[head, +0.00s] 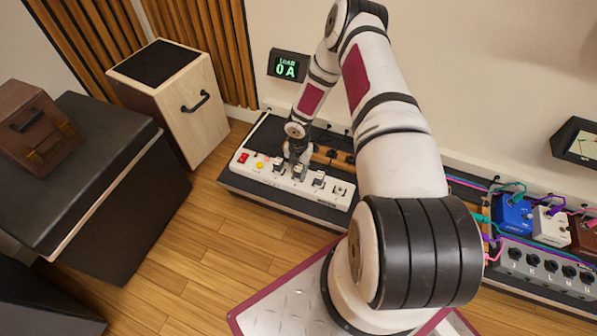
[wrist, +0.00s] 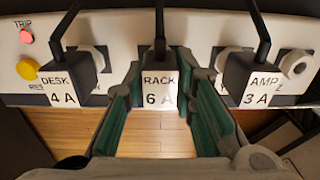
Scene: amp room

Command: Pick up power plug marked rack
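The power plug marked RACK 6 A (wrist: 160,88) is a dark block with a white label face and a black cord, in the middle of the wrist view. It sits at the white power strip (head: 325,195), between the DESK 4 A plug (wrist: 62,80) and the AMP 3 A plug (wrist: 255,80). My gripper (wrist: 160,75) is open around the RACK plug, one green-padded finger on each side. I cannot make out whether the pads touch it. In the head view my gripper (head: 298,155) is low over the strip and partly hides the plugs.
A red TRIP light (wrist: 26,36) and yellow button (wrist: 27,69) are at the strip's left end. A display reading 0 A (head: 288,66) is on the wall behind. A wooden box (head: 195,110) stands left. Pedals (head: 514,214) and cables are right. Floor in front is clear.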

